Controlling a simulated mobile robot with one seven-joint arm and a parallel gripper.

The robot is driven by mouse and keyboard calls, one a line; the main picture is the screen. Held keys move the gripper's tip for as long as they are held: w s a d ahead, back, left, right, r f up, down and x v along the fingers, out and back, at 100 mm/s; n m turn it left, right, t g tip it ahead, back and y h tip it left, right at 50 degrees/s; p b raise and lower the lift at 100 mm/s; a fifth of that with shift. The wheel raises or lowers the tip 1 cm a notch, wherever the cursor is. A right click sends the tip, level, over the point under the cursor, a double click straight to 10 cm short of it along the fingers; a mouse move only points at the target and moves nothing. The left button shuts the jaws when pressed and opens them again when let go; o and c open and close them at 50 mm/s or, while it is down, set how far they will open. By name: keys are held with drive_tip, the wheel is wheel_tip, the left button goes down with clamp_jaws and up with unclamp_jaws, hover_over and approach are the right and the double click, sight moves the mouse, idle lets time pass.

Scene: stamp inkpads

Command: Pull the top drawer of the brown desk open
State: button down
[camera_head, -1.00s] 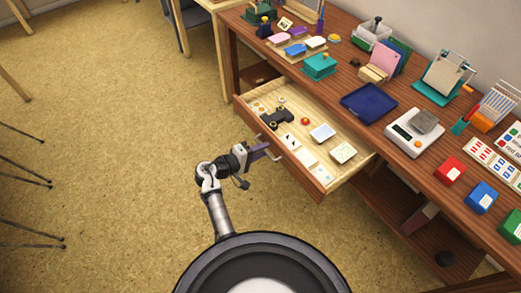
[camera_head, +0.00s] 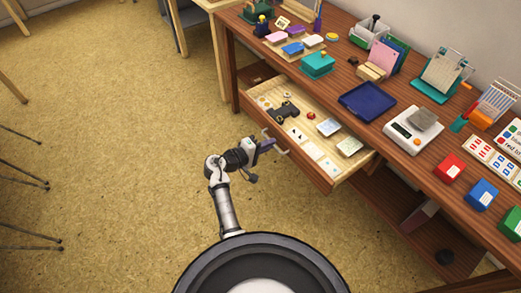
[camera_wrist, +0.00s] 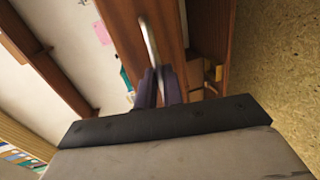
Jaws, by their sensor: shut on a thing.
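The brown desk (camera_head: 345,75) stands at the right in the head view. Its top drawer (camera_head: 300,149) is pulled partly out, so its pale inside and contents show. A metal bar handle sits on the drawer front; in the wrist view the handle (camera_wrist: 149,40) runs down between my fingers. My gripper (camera_head: 272,144) is at the drawer front, and its dark fingertips (camera_wrist: 158,88) are shut on the handle. Part of the handle is hidden by the fingers.
The drawer holds a black game controller (camera_head: 284,110), small pads and cards. The desk top carries a blue tray (camera_head: 367,101), a scale (camera_head: 413,129), coloured boxes and stamps. Open floor (camera_head: 130,150) lies left of my arm; dark thin legs stand at far left.

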drive_tip(key=shift+w+d, duration=0.1)
drive_tip(key=c, duration=1.5)
unclamp_jaws()
drive_tip(key=shift+c, duration=0.2)
drive_tip(key=b+v, duration=0.2)
drive_tip(key=v, duration=1.2)
drive_tip(key=shift+b, duration=0.35)
drive_tip(key=shift+d, duration=0.1)
